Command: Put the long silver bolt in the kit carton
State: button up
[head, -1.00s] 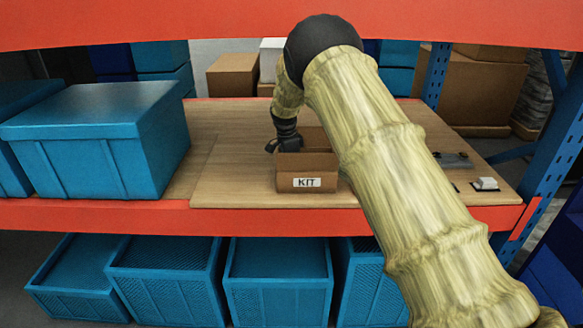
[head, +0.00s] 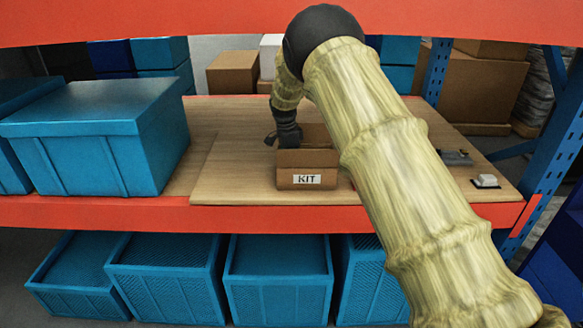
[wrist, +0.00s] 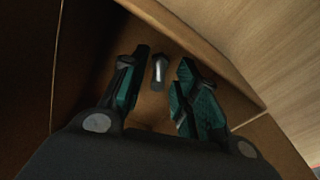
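The kit carton (head: 307,181) is an open brown box with a KIT label, standing on the wooden board. The silver bolt (wrist: 158,72) shows between and beyond the fingertips, inside the carton, with visible gaps on both sides. Its lower end is dark. Whether it lies flat on the carton floor is hard to tell.
A large blue lidded bin (head: 100,140) stands left of the board. A dark tray (head: 456,158) and a small white-topped item (head: 486,181) lie at the right. The orange shelf beam (head: 300,25) crosses above. Bare board lies between bin and carton.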

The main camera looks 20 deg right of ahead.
notch_tip(320, 180, up, 11)
jog(key=a+b, duration=0.1)
jog(key=b, duration=0.2)
jog(key=shift+a+f, duration=0.15)
